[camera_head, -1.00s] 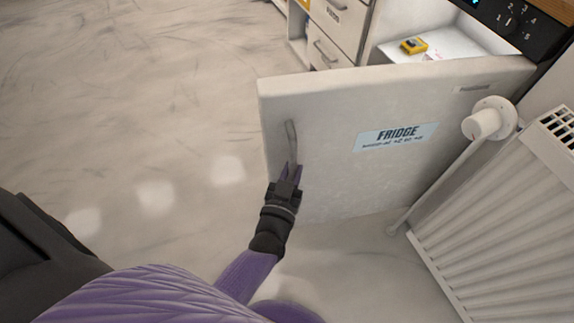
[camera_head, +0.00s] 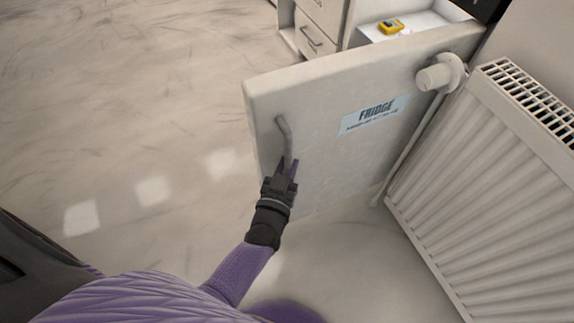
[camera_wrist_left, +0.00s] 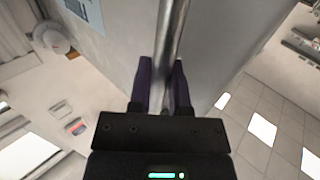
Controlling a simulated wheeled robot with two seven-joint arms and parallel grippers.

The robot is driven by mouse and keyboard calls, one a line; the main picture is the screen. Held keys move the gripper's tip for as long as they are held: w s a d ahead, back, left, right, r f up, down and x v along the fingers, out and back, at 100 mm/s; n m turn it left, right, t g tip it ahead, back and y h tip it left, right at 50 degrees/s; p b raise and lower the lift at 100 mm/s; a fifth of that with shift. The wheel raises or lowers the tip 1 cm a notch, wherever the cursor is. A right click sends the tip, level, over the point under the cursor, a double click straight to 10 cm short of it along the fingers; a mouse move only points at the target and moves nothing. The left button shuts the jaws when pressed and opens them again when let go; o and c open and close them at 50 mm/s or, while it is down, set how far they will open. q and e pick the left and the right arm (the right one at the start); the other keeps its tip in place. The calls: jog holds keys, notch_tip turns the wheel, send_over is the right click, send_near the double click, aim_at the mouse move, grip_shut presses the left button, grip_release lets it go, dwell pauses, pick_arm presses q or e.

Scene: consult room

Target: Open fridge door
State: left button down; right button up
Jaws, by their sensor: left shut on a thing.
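The fridge door (camera_head: 330,140) is a pale panel with a blue "FRIDGE" label (camera_head: 373,115). It stands swung open, out from the cabinet. Its grey bar handle (camera_head: 283,130) is near the door's left edge. My left gripper (camera_head: 285,170) is at the lower end of the handle. In the left wrist view the two purple fingers (camera_wrist_left: 162,85) are on either side of the metal handle (camera_wrist_left: 172,35), shut on it. The fridge interior is mostly hidden behind the door. My right gripper is not in view.
A white radiator (camera_head: 490,190) with a valve (camera_head: 440,76) stands close to the door's right side. A yellow object (camera_head: 391,26) lies on a white surface behind the door. Drawers (camera_head: 315,40) are at the top. The floor (camera_head: 130,90) at left is clear.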

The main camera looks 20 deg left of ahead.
pick_arm(q)
jog(key=c, duration=0.7)
grip_release()
jog(key=shift+d, duration=0.1)
jog(key=shift+c, duration=0.2)
jog(key=shift+o, duration=0.7)
jog(key=s+d+p, duration=0.1)
jog(key=s+p, duration=0.2)
jog(key=s, duration=0.6)
jog(key=shift+s+d, duration=0.2)
jog(key=shift+s, duration=0.15)
